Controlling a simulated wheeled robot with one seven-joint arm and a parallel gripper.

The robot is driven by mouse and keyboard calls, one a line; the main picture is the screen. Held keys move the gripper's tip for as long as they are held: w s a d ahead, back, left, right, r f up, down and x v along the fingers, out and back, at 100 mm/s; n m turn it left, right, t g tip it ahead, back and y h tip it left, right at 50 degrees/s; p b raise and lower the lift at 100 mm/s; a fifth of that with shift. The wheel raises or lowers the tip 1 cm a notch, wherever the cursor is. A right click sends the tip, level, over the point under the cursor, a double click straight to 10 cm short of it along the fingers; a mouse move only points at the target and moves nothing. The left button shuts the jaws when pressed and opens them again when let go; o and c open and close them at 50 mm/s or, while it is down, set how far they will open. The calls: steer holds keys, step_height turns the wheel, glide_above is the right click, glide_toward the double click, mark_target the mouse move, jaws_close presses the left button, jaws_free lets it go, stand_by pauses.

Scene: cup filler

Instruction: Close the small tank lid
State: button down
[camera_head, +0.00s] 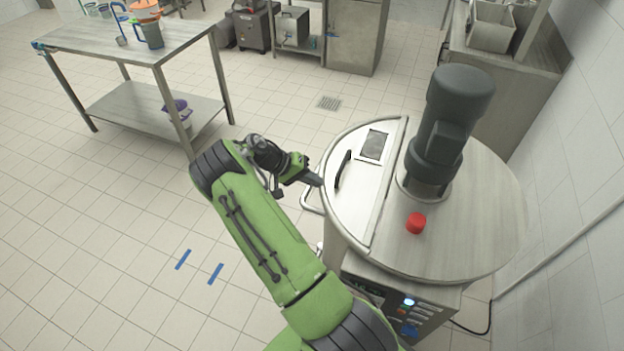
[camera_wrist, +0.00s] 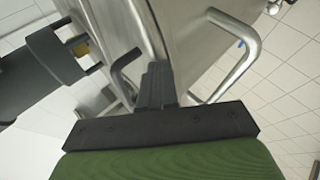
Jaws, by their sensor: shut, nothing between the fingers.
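The small tank lid (camera_head: 366,212) is the pale half-moon panel on the left of the round tank top. In the head view it looks flat, about level with the rest of the top. It carries a black handle (camera_head: 343,169) and a small dark window (camera_head: 374,145). My gripper (camera_head: 318,181) is shut and empty, with its tips at the tank's left rim beside the lid. Whether it touches the rim is unclear. In the wrist view the shut fingers (camera_wrist: 156,75) point at the steel tank wall (camera_wrist: 190,35), between a dark bent bar and a steel side handle (camera_wrist: 250,55).
A dark motor (camera_head: 440,125) and a red knob (camera_head: 416,222) stand on the fixed right half of the tank top. A control panel (camera_head: 410,308) is on the tank's front. A steel table (camera_head: 185,45) stands far left. The floor between is clear.

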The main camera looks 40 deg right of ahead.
steer(key=p+v, duration=0.1)
steer(key=v, duration=1.1)
steer(key=shift+w+d+r, duration=0.2)
steer(key=shift+w+r, duration=0.05)
steer(key=shift+r, duration=0.1)
